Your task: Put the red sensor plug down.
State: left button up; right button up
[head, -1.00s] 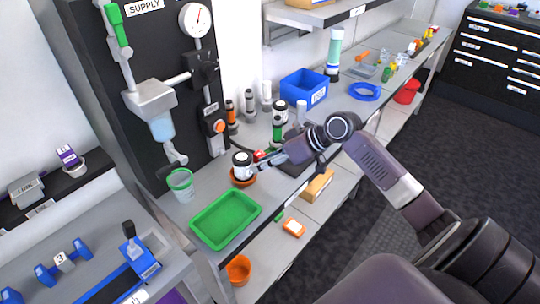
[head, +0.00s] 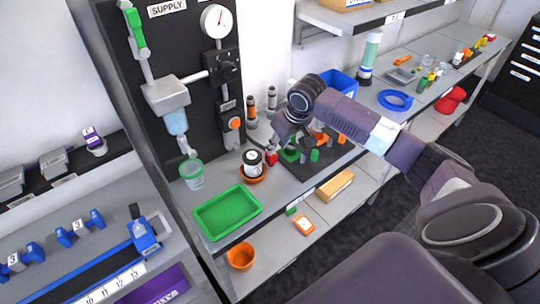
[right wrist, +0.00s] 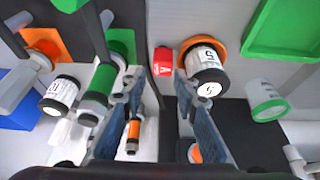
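The red sensor plug (head: 271,158) sits on the grey bench, just right of an orange dish (head: 253,177). In the right wrist view the red plug (right wrist: 165,60), with a white letter on it, shows beyond the gap between my fingertips, apart from them. My right gripper (head: 285,143) is open and empty, up and to the right of the plug in the head view. Its two fingers are spread in the right wrist view (right wrist: 160,76). My left gripper is not in view.
A black-and-white container (head: 253,160) stands in the orange dish. A green tray (head: 228,211) lies to the front left, and a clear green-rimmed cup (head: 192,173) stands behind it.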

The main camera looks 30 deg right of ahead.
aim_at(273, 155)
jog(key=p+x, duration=0.2)
jog(key=x, duration=0.4)
jog(key=shift+s+a+f, duration=0.1)
jog(key=shift+s+a, duration=0.05)
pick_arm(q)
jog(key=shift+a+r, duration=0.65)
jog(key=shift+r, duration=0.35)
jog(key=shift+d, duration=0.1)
pick_arm(e)
jog(key=shift+c, duration=0.6)
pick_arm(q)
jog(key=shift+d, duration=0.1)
pick_arm(e)
grip_shut()
